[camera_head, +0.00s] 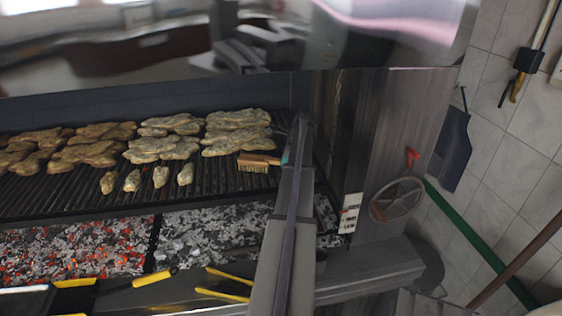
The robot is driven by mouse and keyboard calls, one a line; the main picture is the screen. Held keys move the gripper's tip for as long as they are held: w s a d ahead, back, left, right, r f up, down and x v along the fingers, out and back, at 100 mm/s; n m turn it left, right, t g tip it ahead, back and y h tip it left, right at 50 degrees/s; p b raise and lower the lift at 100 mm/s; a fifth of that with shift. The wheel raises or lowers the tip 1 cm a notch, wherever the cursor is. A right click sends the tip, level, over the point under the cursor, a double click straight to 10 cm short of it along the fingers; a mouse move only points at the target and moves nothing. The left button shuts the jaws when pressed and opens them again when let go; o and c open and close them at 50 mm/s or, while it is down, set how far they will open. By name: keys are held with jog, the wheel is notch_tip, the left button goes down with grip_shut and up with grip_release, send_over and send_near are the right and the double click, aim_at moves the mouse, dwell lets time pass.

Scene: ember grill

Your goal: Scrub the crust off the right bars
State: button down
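A brush (259,160) with a wooden back and pale bristles is at the right part of the grill bars (215,185), bristles down. I cannot tell whether the bristles touch the bars. My gripper (285,158) is at the brush's right end and appears shut on it; my arm hides most of the fingers. The bars right of the brush are largely hidden behind my arm. No crust can be clearly made out on the dark bars in view.
Large pieces of meat (238,130) and several small pieces (160,177) lie on the bars left of and behind the brush. Glowing coals (75,255) and grey ash (205,235) lie below. Yellow-handled tools (155,277) lie along the front ledge.

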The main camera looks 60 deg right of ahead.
jog(key=shift+s+d, duration=1.05)
jog(key=shift+s, duration=0.15)
jog(key=shift+s+d, duration=0.5)
jog(key=shift+s, duration=0.25)
jog(key=shift+s+d, duration=0.5)
jog(key=shift+s, duration=0.2)
